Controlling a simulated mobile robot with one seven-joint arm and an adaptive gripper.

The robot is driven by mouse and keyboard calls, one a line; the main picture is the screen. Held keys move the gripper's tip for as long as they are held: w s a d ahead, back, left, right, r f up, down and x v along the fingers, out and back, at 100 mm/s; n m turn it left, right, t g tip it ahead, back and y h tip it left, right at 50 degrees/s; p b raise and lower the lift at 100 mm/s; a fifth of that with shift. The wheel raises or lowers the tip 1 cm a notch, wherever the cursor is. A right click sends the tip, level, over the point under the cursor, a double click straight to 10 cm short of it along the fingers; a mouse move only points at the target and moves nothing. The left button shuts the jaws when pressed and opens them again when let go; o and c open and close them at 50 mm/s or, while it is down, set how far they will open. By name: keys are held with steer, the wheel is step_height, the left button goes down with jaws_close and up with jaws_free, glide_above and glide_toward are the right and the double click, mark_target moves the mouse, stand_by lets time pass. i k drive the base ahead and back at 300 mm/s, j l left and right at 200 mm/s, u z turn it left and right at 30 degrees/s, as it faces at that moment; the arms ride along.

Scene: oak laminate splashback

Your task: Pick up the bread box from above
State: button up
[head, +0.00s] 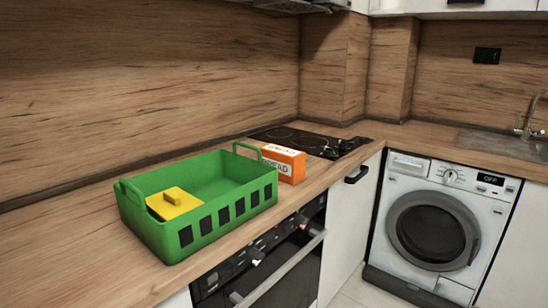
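An orange and white box with "BREAD" lettering (286,163) lies on the wooden counter, just beyond the right far end of the green basket. The basket's far end and raised handle overlap the box's left side in the picture, and I cannot tell whether they touch. My gripper is not in view.
The green basket (235,211) stands on the counter (75,257) with a yellow lidded item (174,202) inside its left part. A black cooktop (308,141) lies behind the bread box. The wooden splashback (150,90) runs along the back. Counter at the front left is clear.

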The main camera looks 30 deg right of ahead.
mark_target(290, 163)
steer(key=i+l+u, duration=0.15)
steer(key=l, duration=0.6)
steer(key=i+l+u, duration=0.15)
steer(key=l, duration=0.6)
steer(key=i+l+u, duration=0.1)
steer(key=i+l, duration=0.15)
steer(key=l, duration=0.55)
steer(key=i+l+u, duration=0.15)
steer(key=l, duration=0.6)
steer(key=l+u, duration=0.15)
steer(key=l, duration=0.65)
